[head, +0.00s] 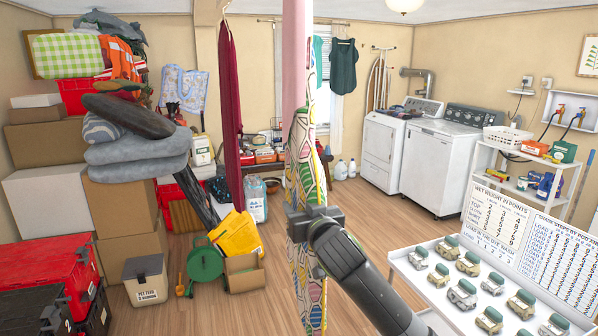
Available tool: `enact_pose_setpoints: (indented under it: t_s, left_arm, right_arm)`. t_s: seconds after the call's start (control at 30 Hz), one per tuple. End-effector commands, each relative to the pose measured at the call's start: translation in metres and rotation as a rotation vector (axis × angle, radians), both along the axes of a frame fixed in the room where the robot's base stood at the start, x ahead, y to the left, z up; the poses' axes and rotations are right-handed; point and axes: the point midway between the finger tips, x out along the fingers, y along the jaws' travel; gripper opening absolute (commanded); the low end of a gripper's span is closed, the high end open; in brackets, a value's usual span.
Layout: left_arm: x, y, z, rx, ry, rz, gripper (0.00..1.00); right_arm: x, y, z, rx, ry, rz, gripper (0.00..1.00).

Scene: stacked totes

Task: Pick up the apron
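A long cloth with a bold leaf-like pattern in yellow, green, pink and white (305,160) hangs upright in the middle of the head view; it looks like the apron. A pale blue patterned cloth (185,86) hanging on the back wall could also be one. My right gripper (314,214) is in front of the long cloth, at about its middle height, and overlaps it. Its fingertips are hidden, so I cannot tell whether it is shut on the cloth. My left gripper is not in view.
A maroon cloth (229,110) hangs to the left. A tray of small green-topped items (400,262) is at lower right. Stacked boxes (45,204) fill the left. The wooden floor (375,222) is clear mid-room.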

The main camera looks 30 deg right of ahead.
Motion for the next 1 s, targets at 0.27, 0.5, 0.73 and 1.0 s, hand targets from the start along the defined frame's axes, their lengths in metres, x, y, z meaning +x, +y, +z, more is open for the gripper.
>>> enact_pose_setpoints:
  t_s: [0.27,0.5,0.73,1.0]
  left_arm:
    - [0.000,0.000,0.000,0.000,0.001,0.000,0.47]
    - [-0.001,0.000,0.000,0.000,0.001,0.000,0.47]
    - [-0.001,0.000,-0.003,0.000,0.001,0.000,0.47]
    - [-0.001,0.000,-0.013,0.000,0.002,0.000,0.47]
  right_arm:
    - [0.000,0.000,0.000,0.000,0.000,0.000,0.14]
    - [0.000,0.000,0.001,-0.001,-0.002,0.000,0.11]
    - [0.000,0.000,0.011,-0.002,-0.005,0.001,0.11]
    - [-0.002,-0.010,0.034,-0.006,-0.001,-0.004,0.11]
